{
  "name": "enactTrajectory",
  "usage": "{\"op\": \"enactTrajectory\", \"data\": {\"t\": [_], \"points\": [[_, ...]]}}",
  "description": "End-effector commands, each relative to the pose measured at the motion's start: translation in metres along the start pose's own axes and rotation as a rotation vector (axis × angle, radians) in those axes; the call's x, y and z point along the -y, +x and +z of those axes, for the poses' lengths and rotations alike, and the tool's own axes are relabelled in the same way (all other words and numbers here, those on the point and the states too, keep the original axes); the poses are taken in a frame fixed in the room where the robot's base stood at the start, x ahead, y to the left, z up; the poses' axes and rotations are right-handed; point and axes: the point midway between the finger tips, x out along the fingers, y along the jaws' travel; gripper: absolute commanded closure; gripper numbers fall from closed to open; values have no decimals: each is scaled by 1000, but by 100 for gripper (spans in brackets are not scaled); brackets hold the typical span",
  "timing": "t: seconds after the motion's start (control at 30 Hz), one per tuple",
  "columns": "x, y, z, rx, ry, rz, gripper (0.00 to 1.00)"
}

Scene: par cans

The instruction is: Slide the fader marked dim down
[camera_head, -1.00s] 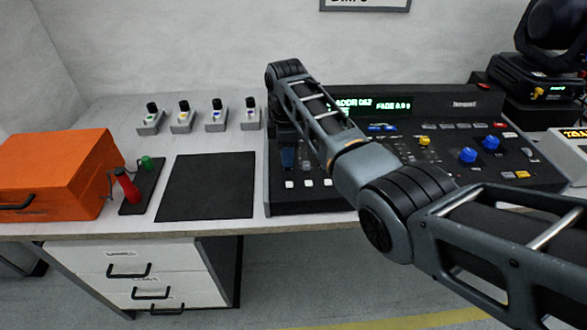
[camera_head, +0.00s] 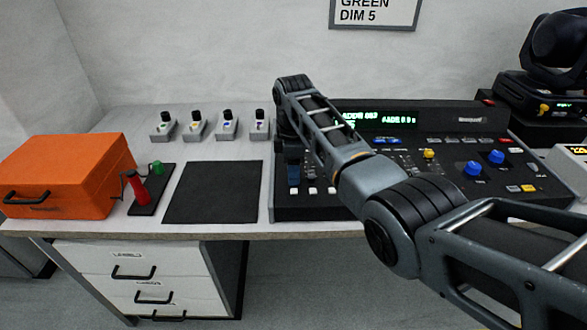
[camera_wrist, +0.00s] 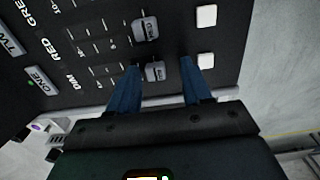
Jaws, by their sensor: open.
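The dim fader's cap (camera_wrist: 155,71) is a small grey block on the dark console (camera_wrist: 95,20), in the row labelled DIM in the wrist view. It sits toward the white-button end of its scale. My gripper (camera_wrist: 160,64) is open, its blue fingers on either side of this cap, with visible gaps. The neighbouring cap of the red row (camera_wrist: 145,28) lies just beyond the fingertips. In the head view my gripper (camera_head: 293,172) points down over the left end of the console (camera_head: 350,207); the dim cap cannot be made out there.
White buttons (camera_wrist: 205,61) line the faders' ends. A black mat (camera_head: 212,192) and an orange case (camera_head: 68,175) lie left of the console. Several small toggle boxes (camera_head: 195,130) stand behind the mat. A moving-head lamp (camera_head: 545,80) stands at the back right.

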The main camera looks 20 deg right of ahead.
Motion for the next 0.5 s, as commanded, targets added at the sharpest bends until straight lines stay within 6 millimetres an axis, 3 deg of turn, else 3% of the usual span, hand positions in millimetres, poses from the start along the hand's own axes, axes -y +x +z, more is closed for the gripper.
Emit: {"op": "enactTrajectory", "data": {"t": [0.17, 0.5], "points": [[-1, -5, 0, -1, 0, 3, 51], [-1, -56, 0, -2, 0, 4, 51]]}}
